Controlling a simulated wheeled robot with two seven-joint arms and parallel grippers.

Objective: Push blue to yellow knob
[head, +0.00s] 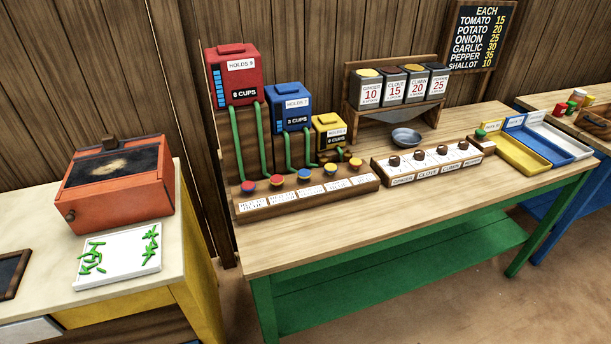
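A row of knobs stands on a low wooden panel (310,195) at the front of the dispenser on the table. Behind stand a red box (233,78), a blue box (289,106) marked "3 CUPS" and a small yellow box (329,132), with green pipes running down. Neither gripper is in view.
A spice rack (392,85), a metal bowl (406,137) and a block with brown knobs (427,164) stand to the right. Yellow, blue and white trays lie further right. An orange box (117,185) stands on the left counter. The wooden table's front strip (400,215) is clear.

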